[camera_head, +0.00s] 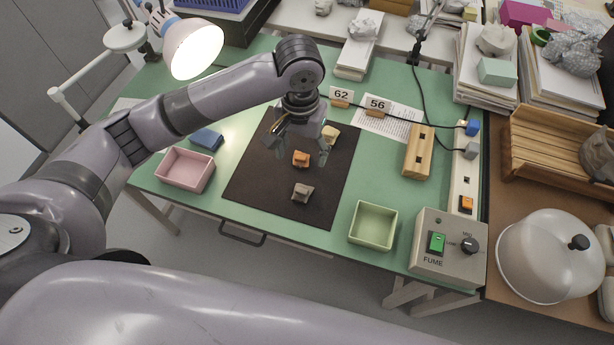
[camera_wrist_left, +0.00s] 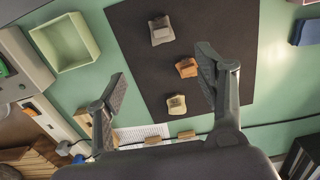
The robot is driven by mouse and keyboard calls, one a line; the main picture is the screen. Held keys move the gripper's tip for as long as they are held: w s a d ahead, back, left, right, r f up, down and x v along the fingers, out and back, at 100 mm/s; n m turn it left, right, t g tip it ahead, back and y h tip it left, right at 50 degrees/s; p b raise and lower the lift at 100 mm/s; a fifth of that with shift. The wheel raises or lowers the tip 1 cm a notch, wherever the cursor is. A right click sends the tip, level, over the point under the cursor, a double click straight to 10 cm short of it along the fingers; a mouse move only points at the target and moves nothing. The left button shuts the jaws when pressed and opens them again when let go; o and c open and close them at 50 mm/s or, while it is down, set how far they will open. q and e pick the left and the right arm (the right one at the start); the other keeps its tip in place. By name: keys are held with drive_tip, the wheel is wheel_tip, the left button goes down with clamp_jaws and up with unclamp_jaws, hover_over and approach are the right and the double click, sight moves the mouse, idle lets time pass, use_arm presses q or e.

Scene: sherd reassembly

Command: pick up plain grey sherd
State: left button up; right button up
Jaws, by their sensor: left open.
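The plain grey sherd (camera_head: 302,192) lies on the dark mat (camera_head: 247,190), near the mat's front edge. In the left wrist view the same grey sherd (camera_wrist_left: 161,30) is near the top, beyond the fingertips. My left gripper (camera_head: 304,146) is open and empty above the mat, behind the grey sherd in the head view. Its two spread fingers also show in the left wrist view (camera_wrist_left: 162,63). An orange sherd (camera_head: 301,158) and a cream sherd (camera_head: 330,133) lie on the mat close to the gripper. My right gripper is not in view.
A pink tray (camera_head: 186,170) stands left of the mat and a pale green tray (camera_head: 373,225) to its right. A blue block (camera_head: 206,139), a wooden block (camera_head: 418,152), a lamp (camera_head: 194,48) and a fume control box (camera_head: 448,247) are around the green table.

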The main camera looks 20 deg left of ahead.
use_arm(q)
hover_over(302, 190)
drive_tip(key=f, duration=1)
drive_tip(key=shift+s+f+p, duration=0.15)
drive_tip(key=shift+s+p, duration=0.1)
drive_tip(key=shift+p, duration=0.15)
drive_tip(key=shift+f, duration=0.85)
drive_tip(key=f, duration=0.3)
drive_tip(key=shift+w+f+p, duration=0.2)
drive_tip(key=shift+f+p, duration=0.1)
drive_tip(key=shift+p, duration=0.05)
drive_tip(key=shift+f, duration=0.55)
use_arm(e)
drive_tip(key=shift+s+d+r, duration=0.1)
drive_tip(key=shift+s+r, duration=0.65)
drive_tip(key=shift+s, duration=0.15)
use_arm(q)
drive_tip(key=shift+c, duration=0.5)
